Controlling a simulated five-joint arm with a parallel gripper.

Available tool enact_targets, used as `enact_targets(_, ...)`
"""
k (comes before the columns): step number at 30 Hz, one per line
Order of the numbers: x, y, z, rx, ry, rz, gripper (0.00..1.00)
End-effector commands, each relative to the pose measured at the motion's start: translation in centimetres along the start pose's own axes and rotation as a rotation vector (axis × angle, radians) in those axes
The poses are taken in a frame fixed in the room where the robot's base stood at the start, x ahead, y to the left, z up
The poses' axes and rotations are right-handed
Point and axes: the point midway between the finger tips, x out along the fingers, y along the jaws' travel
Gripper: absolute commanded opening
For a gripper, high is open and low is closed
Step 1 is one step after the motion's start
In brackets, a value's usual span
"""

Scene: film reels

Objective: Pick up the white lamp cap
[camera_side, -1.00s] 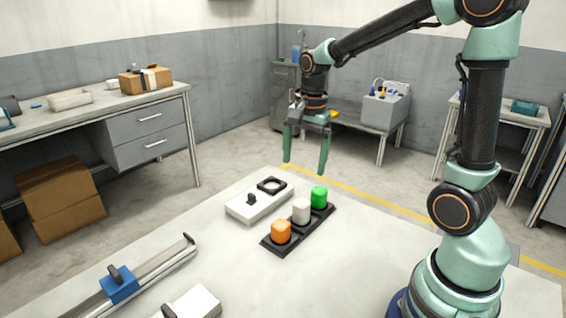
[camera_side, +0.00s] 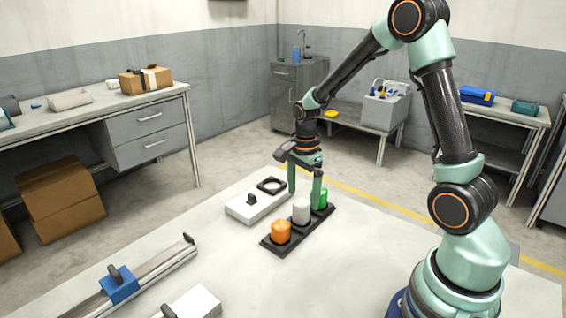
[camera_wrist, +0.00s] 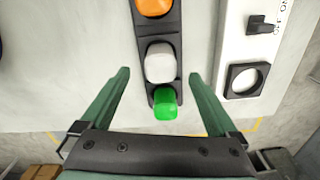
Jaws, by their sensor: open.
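The white lamp cap (camera_side: 301,211) sits in the middle of a black tray (camera_side: 268,242), between an orange cap (camera_side: 281,232) and a green cap (camera_side: 323,197). In the wrist view the white cap (camera_wrist: 160,63) lies ahead, just beyond the fingertips, with the green cap (camera_wrist: 165,103) nearer to me. My gripper (camera_side: 305,196) is open and empty, its fingers pointing down. In the wrist view my gripper (camera_wrist: 158,73) has one finger on each side of the row, apart from the caps. In the side view one finger partly covers the green cap.
A white box (camera_side: 257,203) with a black switch and a black ring stands close to the tray, on the right in the wrist view. A rail with a blue slider (camera_side: 119,285) lies at the table's front left. The table right of the tray is clear.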

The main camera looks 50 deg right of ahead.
Motion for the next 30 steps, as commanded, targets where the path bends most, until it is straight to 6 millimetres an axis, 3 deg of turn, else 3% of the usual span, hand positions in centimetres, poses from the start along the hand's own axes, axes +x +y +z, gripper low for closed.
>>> enact_targets(8, 3.8, 0.0, 0.6, -0.001, 0.000, 0.004, 0.95)
enact_targets(17, 4.3, -0.1, 0.6, 0.000, 0.000, 0.001, 0.95)
enact_targets(19, 4.3, -0.1, 0.6, 0.000, 0.000, 0.001, 0.76)
enact_targets(24, 4.2, -0.1, 0.6, 0.000, 0.000, 0.001, 0.11)
enact_targets(25, 4.2, -0.1, 0.6, 0.000, 0.000, 0.001, 0.03)
enact_targets(30, 4.2, -0.1, 0.6, 0.000, 0.000, 0.001, 0.03)
